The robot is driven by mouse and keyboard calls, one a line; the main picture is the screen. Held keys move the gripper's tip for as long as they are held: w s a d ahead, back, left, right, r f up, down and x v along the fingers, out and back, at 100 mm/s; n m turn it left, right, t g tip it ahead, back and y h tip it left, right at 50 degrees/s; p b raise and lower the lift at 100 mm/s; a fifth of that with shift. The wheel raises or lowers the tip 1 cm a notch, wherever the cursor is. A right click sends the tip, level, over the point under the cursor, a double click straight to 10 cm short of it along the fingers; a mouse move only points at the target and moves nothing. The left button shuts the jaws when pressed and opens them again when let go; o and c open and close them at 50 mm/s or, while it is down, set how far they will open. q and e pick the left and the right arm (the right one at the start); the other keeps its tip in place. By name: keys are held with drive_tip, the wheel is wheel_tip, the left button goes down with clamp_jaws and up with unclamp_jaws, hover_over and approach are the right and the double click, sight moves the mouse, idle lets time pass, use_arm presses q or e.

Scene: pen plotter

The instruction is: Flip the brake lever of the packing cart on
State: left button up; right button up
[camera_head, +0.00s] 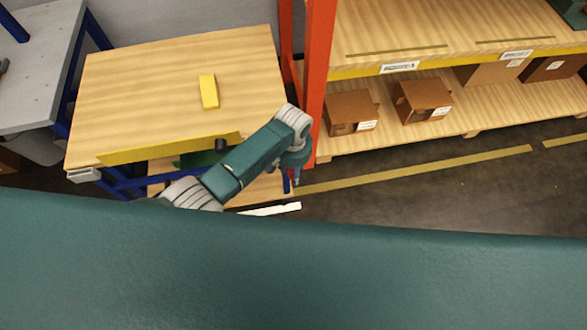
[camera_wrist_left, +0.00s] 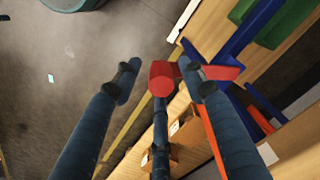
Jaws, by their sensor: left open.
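The packing cart has a wooden top (camera_head: 150,75), a yellow front strip (camera_head: 160,149) and a blue frame (camera_head: 125,184) in the head view. My left gripper (camera_head: 293,163) is beside the cart's front right corner and is partly hidden by its own arm. In the left wrist view my left gripper (camera_wrist_left: 158,70) is open, with its fingers spread. A red lever with a round end (camera_wrist_left: 162,80) shows between the fingers, and its red bar (camera_wrist_left: 222,72) runs behind the right finger. I cannot tell whether it touches them. My right gripper is not in view.
A yellow block (camera_head: 208,91) lies on the cart top. An orange rack post (camera_head: 318,75) stands close to the cart's right side. Shelves with brown boxes (camera_head: 422,99) are to the right. A grey table (camera_head: 38,60) is at left. Floor at the lower right is clear.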

use_arm(q)
wheel_tip(320, 180, up, 12)
idle(0.5)
idle(0.4)
